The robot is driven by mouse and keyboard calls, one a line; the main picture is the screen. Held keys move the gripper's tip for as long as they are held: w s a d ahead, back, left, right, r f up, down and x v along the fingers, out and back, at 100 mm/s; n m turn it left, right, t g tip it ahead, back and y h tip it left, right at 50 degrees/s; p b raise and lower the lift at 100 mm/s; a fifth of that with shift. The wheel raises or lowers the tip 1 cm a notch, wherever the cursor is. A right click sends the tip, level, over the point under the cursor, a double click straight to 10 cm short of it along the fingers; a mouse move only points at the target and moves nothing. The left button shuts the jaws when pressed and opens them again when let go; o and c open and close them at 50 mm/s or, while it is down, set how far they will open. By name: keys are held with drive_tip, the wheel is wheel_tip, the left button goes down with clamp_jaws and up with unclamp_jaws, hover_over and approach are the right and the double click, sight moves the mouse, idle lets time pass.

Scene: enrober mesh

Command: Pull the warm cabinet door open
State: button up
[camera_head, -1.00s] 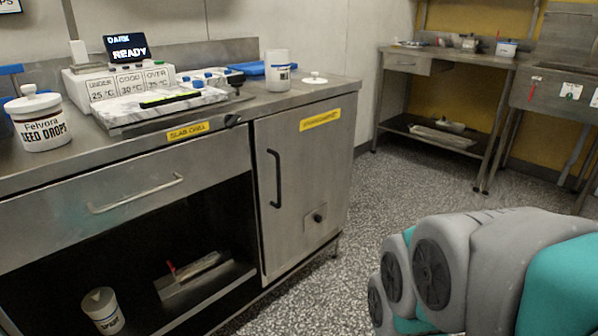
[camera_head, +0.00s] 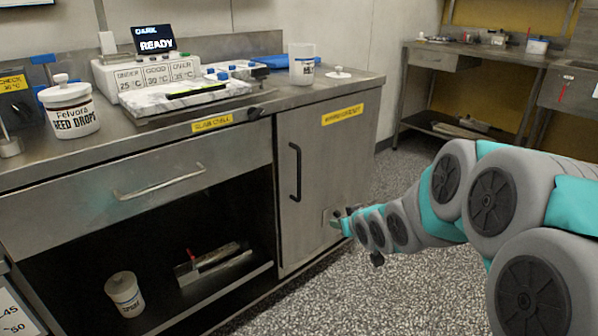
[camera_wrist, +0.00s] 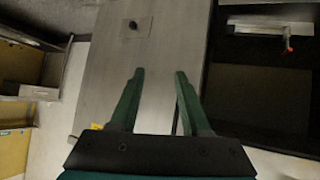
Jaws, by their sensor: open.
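The warm cabinet door (camera_head: 325,185) is a grey steel panel with a yellow label at its top right. It is closed, at the right end of the bench. Its black vertical handle (camera_head: 295,172) is near the door's left edge. My gripper (camera_head: 338,217) is in front of the door's lower right part, to the right of and below the handle. In the wrist view my gripper (camera_wrist: 158,75) is open and empty, with the door (camera_wrist: 110,75) behind the fingers.
A drawer (camera_head: 150,180) and an open shelf bay with a white tub (camera_head: 124,294) and a metal tray (camera_head: 215,264) are left of the door. The bench top holds jars and a small display (camera_head: 154,39). Speckled floor (camera_head: 420,290) is clear before the door.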

sight(300, 173)
drive_tip(key=w+a+r+t+y, duration=0.1)
drive_tip(key=w+a+y, duration=0.1)
drive_tip(key=w, duration=0.3)
drive_tip(key=w+a+r+n+t+y, duration=0.1)
drive_tip(key=w+a+r+t+y, duration=0.1)
drive_tip(key=w+a, duration=0.3)
drive_tip(key=w+a+r+n+t+y+p, duration=0.1)
drive_tip(key=w+a+r+t+y, duration=0.1)
drive_tip(key=w+a, duration=0.2)
drive_tip(key=shift+w+r, duration=0.15)
drive_tip(key=shift+w, duration=0.95)
clamp_jaws()
idle(0.4)
